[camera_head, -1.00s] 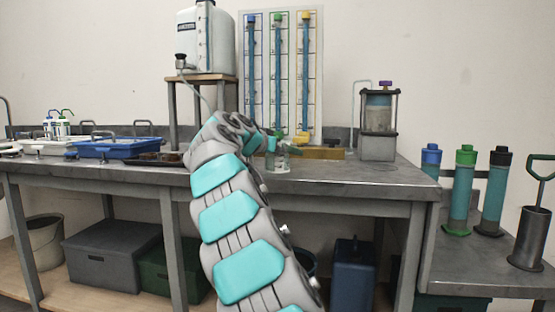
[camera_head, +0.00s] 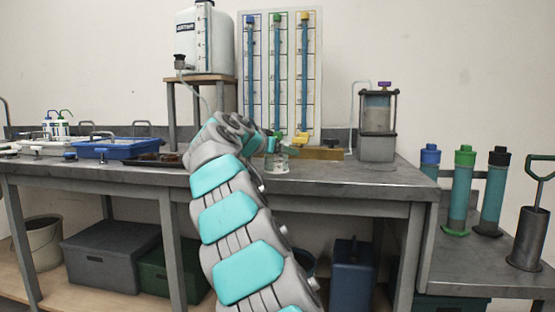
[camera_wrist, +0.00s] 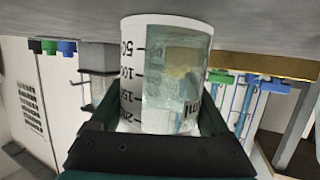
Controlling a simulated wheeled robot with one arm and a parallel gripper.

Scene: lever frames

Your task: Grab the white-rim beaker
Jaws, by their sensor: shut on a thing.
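The beaker (camera_head: 277,164) is a small clear glass with a whitish band, near the front of the grey bench in the head view. In the wrist view, which is upside down, the beaker (camera_wrist: 170,75) shows dark graduation marks and a white band at its base end. My gripper (camera_wrist: 160,115) is shut on the beaker, with dark jaws on both sides of it near its mouth end. In the head view my gripper (camera_head: 278,146) is small and partly hidden by my arm. I cannot tell whether the beaker's base touches the bench.
Behind stand a board with blue, green and yellow-capped tubes (camera_head: 279,70) and a wooden block (camera_head: 325,153). A clear canister apparatus (camera_head: 377,125) stands to the right, a tank (camera_head: 200,40) on a stand to the left. The bench (camera_head: 350,180) is clear at front right.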

